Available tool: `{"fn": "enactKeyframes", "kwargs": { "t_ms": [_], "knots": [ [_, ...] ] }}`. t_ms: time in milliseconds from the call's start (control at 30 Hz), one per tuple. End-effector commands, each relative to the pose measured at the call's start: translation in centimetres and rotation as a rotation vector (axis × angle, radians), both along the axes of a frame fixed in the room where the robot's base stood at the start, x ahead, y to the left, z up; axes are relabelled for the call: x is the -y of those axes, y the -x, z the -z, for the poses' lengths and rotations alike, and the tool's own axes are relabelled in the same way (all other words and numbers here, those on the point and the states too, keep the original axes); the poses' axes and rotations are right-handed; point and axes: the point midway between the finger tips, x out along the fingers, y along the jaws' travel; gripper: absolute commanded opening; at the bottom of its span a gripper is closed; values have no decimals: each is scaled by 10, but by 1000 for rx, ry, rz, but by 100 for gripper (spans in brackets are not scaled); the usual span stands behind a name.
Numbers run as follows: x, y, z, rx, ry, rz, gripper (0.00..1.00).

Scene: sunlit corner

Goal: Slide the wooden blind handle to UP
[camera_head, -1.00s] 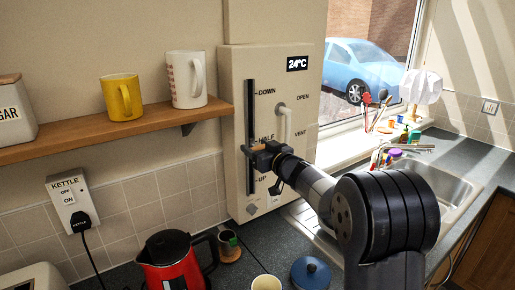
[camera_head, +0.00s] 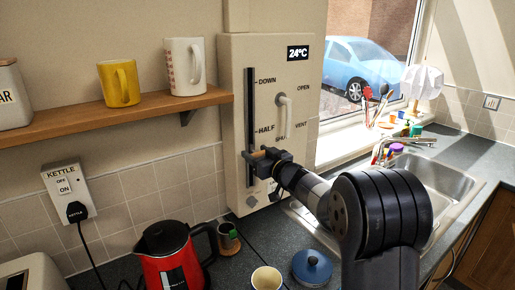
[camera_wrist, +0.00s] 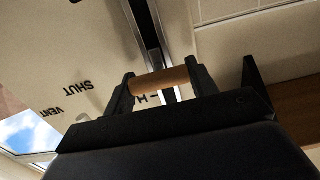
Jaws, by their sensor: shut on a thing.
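The wooden blind handle (camera_head: 257,154) is a short light-brown bar on a dark vertical slot (camera_head: 250,105) in the cream wall panel (camera_head: 275,75). It sits below the HALF mark, in the lower part of the slot. The UP label is hidden behind my gripper; DOWN and HALF are readable. My gripper (camera_head: 262,157) is shut on the handle. In the wrist view the wooden bar (camera_wrist: 158,82) lies between the two dark fingers, with the metal slot running behind it.
A white lever (camera_head: 284,115) marked OPEN, VENT and SHUT is right of the slot. A shelf (camera_head: 60,127) with two mugs is at left. A red kettle (camera_head: 178,262) and a blue-lidded pot (camera_head: 312,268) stand on the counter below. The sink (camera_head: 450,185) is at right.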

Motion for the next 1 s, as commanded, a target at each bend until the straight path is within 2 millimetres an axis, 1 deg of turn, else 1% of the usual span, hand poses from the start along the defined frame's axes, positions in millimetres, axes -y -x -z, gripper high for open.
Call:
{"fn": "enactKeyframes", "kwargs": {
  "t_ms": [33, 100, 300, 400, 500, 600, 967, 1000],
  "knots": [
    [0, 0, 24, -9, 1, 0, 13],
    [0, 0, 41, -9, 1, 1, 13],
    [0, 0, 77, -6, -1, 1, 13],
    [0, 0, 90, -4, 1, 1, 13],
    [0, 0, 97, -4, -1, 1, 13],
    [0, 0, 100, -3, -1, 1, 13],
    [0, 0, 104, -7, 1, 1, 13],
    [0, 0, 104, -7, 1, 1, 55]
  ]
}}
